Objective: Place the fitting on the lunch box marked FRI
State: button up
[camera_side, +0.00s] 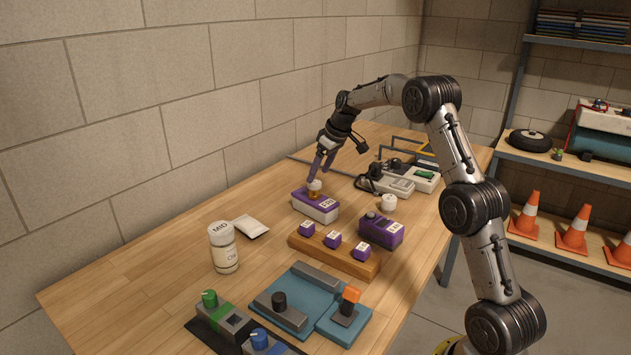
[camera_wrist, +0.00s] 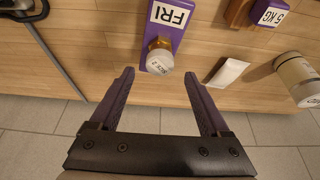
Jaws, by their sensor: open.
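The purple lunch box marked FRI (camera_wrist: 166,17) lies on the table, and it also shows in the side view (camera_side: 316,207). The fitting, with a round white cap (camera_wrist: 160,60) and a brass-coloured body, stands on the end of that box nearest my gripper; it shows in the side view (camera_side: 314,186) too. My gripper (camera_wrist: 159,76) is open, its two purple fingers spread either side of the fitting's line with gaps on both sides. In the side view my gripper (camera_side: 321,168) is just above the fitting. Whether the fitting is fully seated cannot be told.
A second purple box (camera_side: 380,231) and a wooden rack (camera_side: 332,254) with purple blocks stand in front. Grey devices (camera_side: 392,183) stand behind.

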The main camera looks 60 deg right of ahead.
jog(key=v, duration=0.6)
jog(key=s+a+r, duration=0.4)
jog(key=s+a, duration=0.3)
jog(key=a, duration=0.2)
jog(key=s+a+r, duration=0.5)
jog(key=s+a, duration=0.2)
jog(key=a, duration=0.3)
jog(key=s+a+f, duration=0.2)
jog(key=s+a, duration=0.1)
jog(key=s, duration=0.3)
jog(key=s+a+f, duration=0.2)
jog(key=s+a, duration=0.1)
jog(key=s, duration=0.4)
jog(key=s+a+f+t, duration=0.1)
jog(key=s+a+f, duration=0.2)
jog(key=s, duration=0.4)
jog(key=shift+s, duration=0.2)
